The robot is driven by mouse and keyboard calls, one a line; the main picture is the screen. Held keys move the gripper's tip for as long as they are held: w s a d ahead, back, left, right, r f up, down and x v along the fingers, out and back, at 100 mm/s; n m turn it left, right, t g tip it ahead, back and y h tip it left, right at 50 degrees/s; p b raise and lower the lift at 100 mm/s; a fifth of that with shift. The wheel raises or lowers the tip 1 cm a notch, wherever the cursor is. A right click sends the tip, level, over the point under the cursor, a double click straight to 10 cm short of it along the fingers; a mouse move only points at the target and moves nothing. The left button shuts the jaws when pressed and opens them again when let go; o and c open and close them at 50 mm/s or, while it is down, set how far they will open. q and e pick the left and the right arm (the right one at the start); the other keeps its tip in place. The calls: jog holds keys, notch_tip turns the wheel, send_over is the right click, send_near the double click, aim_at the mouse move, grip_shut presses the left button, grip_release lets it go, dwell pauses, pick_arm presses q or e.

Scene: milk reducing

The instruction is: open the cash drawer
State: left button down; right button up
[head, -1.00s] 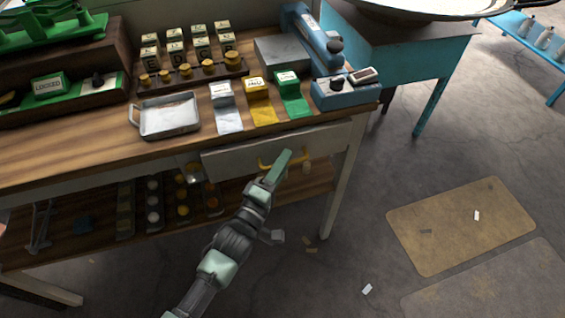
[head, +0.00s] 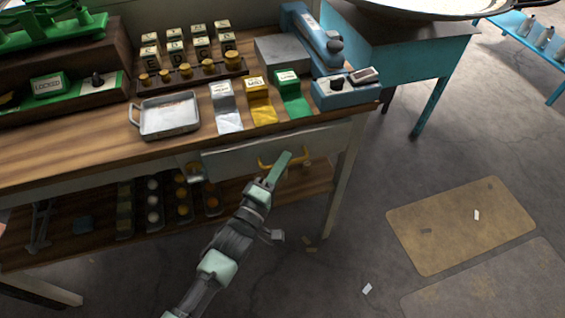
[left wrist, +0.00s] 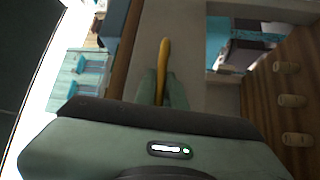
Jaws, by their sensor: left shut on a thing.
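The cash drawer (head: 235,162) is a grey front under the wooden table top, with a yellow handle (head: 268,163). In the head view its front looks level with the table's frame or very slightly out; I cannot tell which. My left gripper (head: 281,168) is at the handle's right part. In the left wrist view the yellow handle (left wrist: 165,58) runs down between the two green fingers (left wrist: 162,88), which are shut on it. The drawer front (left wrist: 190,50) shows behind. The drawer's inside is hidden. My right gripper is not in view.
On the table top stand a metal tray (head: 168,117), silver, yellow and green (head: 293,100) note stacks, and a blue device (head: 346,90). A lower shelf (head: 100,230) holds trays of round items. The floor before the drawer is open, with mats (head: 462,225) to the right.

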pick_arm(q)
jog(key=shift+s, duration=0.1)
dwell(0.7)
jog(key=s+d+p, duration=0.2)
jog(key=s+d, duration=0.1)
jog(key=s, duration=0.7)
jog(key=s+d+p, duration=0.2)
jog(key=s+d, duration=0.1)
jog(key=s, duration=0.7)
jog(key=shift+d, duration=0.25)
jog(key=shift+f, duration=0.1)
jog(key=c, duration=1.5)
grip_release()
jog(key=b+v, duration=0.1)
jog(key=v, duration=0.7)
